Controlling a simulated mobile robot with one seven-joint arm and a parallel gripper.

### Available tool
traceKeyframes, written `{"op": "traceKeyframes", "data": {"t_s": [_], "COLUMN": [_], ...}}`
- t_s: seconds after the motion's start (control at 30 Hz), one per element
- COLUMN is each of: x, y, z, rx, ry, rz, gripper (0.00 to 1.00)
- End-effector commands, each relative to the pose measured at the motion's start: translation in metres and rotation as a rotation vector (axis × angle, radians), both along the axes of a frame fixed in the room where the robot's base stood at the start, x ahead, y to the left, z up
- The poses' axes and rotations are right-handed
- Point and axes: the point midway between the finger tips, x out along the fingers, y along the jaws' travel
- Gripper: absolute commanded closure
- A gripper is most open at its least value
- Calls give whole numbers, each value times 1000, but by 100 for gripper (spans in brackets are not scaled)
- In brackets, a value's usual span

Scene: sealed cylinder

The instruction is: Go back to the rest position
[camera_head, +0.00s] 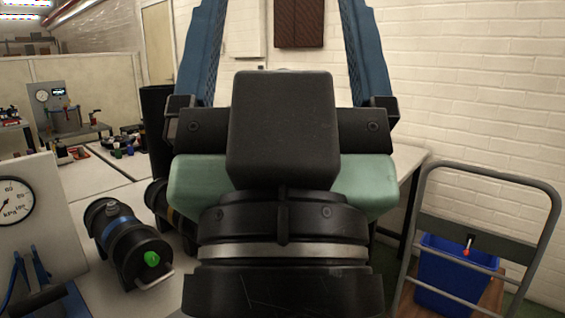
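My gripper (283,12) fills the middle of the head view. Its two blue fingers stand wide apart and point up and away, with the wall showing between them. I see nothing held between the visible parts, but the fingertips run past the top edge. A black cylinder (137,255) with a blue band and a green knob lies on the table to the left, apart from my gripper. A second dark cylinder (157,198) lies behind it, partly hidden by my arm.
A panel with a kPa gauge (14,203) stands at the left edge. A cart frame (489,177) with a blue bin (455,272) stands at the right near the white brick wall (480,80). Back left is another bench with a gauge panel (62,107) and small parts.

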Motion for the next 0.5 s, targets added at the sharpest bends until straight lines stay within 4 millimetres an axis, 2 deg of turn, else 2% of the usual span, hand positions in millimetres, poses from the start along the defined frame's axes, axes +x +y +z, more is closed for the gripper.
{"op": "traceKeyframes", "data": {"t_s": [0.03,0.4,0.5], "x": [0,1,1], "y": [0,1,1], "z": [33,145,169], "rx": [-1,-1,-1], "ry": [1,2,2], "rz": [1,2,2], "gripper": [14,14,14]}}
